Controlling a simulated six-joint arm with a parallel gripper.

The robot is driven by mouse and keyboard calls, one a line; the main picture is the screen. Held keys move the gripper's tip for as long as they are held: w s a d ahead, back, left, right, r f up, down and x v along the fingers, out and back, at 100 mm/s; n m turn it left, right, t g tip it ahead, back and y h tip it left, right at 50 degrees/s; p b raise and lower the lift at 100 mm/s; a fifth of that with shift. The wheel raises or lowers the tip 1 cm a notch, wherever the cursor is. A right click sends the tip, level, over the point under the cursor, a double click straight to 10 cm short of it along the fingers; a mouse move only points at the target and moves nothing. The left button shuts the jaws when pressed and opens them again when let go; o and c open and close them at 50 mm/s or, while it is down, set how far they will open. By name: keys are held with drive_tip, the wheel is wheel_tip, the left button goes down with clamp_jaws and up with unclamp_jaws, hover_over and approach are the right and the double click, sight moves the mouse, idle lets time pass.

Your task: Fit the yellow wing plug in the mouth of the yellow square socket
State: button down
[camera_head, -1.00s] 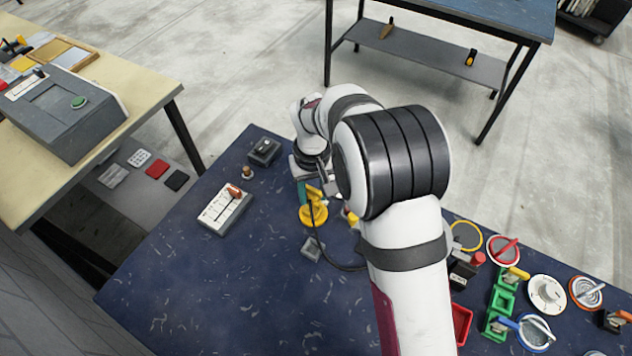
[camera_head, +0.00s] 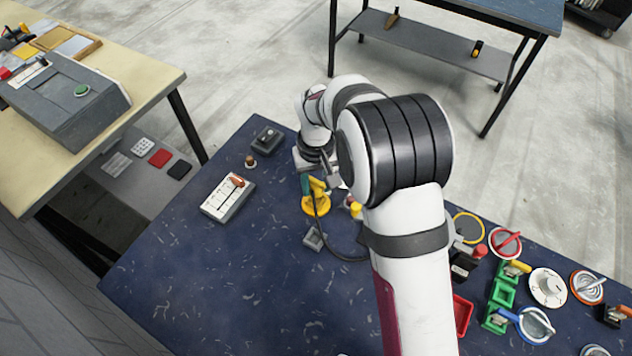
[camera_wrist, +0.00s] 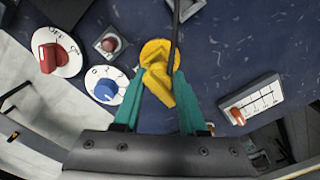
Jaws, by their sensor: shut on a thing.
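The yellow wing plug (camera_wrist: 157,86) is between the teal fingers of my gripper (camera_wrist: 160,92) in the wrist view, and the gripper is shut on it. A round yellow piece (camera_wrist: 160,48) lies just beyond it and shows in the head view as a yellow disc (camera_head: 316,206) on the blue table, under my gripper (camera_head: 308,188). The plug overlaps this piece in the wrist view. I cannot tell whether the piece is the socket's body, or whether the two touch. No square mouth shows clearly.
A dark cable (camera_wrist: 174,32) runs close by the plug. A small grey square block (camera_head: 313,238), a white slider panel (camera_head: 216,201) and dials with red (camera_wrist: 48,58) and blue (camera_wrist: 106,90) knobs stand around. Bare blue tabletop (camera_head: 230,270) lies toward the front left.

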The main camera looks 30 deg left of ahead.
sight(316, 180)
drive_tip(key=shift+f, duration=0.15)
drive_tip(key=shift+f, duration=0.45)
drive_tip(key=shift+f, duration=0.9)
idle(1.4)
drive_tip(key=shift+c, duration=0.3)
unclamp_jaws()
drive_tip(key=shift+r, duration=0.1)
wheel_tip(316, 180, up, 7)
drive_tip(key=shift+r, duration=0.2)
idle(0.4)
